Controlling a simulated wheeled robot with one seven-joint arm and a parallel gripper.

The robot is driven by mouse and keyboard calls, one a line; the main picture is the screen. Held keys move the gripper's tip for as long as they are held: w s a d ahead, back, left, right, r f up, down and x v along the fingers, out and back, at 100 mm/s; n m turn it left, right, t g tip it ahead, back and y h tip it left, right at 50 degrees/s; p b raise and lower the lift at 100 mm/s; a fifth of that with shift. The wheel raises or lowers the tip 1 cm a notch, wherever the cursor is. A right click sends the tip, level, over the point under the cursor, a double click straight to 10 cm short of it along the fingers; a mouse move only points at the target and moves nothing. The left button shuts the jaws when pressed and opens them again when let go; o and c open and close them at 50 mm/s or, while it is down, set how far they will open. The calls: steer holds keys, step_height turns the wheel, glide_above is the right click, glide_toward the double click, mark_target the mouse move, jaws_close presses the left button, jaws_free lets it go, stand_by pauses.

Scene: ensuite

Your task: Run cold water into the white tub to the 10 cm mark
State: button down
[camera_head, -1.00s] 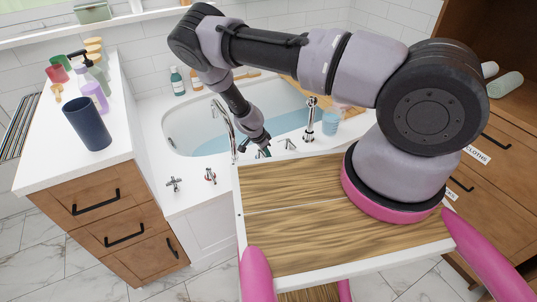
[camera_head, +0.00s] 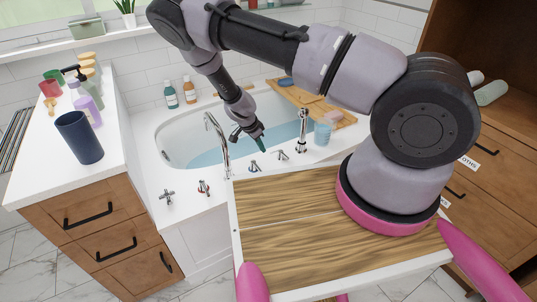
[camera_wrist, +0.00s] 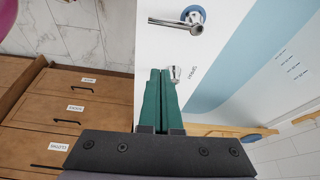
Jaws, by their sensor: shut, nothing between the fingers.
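The white tub (camera_head: 166,139) holds pale blue water (camera_head: 282,132), also in the wrist view (camera_wrist: 213,83). A tall chrome spout (camera_head: 219,145) curves over its near rim. A cross handle with a red mark (camera_head: 203,187) and a plain cross handle (camera_head: 167,197) stand left of it. Small chrome handles (camera_head: 254,166) (camera_head: 282,154) stand to its right. The wrist view shows a blue-ringed chrome lever (camera_wrist: 194,16) and a labelled knob (camera_wrist: 174,73). My gripper (camera_head: 262,148) is shut and empty above the near rim; its green fingers (camera_wrist: 160,72) point toward the knob. Contact is unclear.
A second chrome spout (camera_head: 302,130) stands on the rim. A counter (camera_head: 35,166) with bottles and a dark cup (camera_head: 79,138) is left. Small markings (camera_wrist: 289,63) are on the tub wall.

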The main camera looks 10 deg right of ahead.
mark_target(253, 169)
stand_by(0.4)
steer(key=s+a+f+n+h, duration=0.15)
steer(key=a+n, duration=0.55)
steer(key=n, duration=1.1)
steer(key=s+a+f+n+h, duration=0.1)
steer(key=s+a+n+h, duration=0.15)
steer(key=a+n, duration=0.95)
steer(key=d+f+n, duration=0.1)
steer(key=d+f, duration=0.1)
steer(key=d, duration=0.1)
steer(key=w+d+f+n, duration=0.1)
steer(key=d+f+n, duration=0.1)
steer(key=d+f, duration=0.1)
steer(key=d+f+n, duration=0.2)
steer(key=d, duration=0.3)
steer(key=shift+w+f+t, duration=0.15)
steer(key=shift+t, duration=0.25)
steer(key=shift+w+d+f, duration=0.1)
steer(key=shift+w+d, duration=0.1)
steer(key=shift+d, duration=0.4)
steer(key=shift+w+d+f, duration=0.1)
steer(key=shift+w+d, duration=0.1)
steer(key=shift+d, duration=0.35)
steer(key=shift+w+d+f, duration=0.15)
steer(key=shift+w+d, duration=0.1)
steer(key=shift+d, duration=0.5)
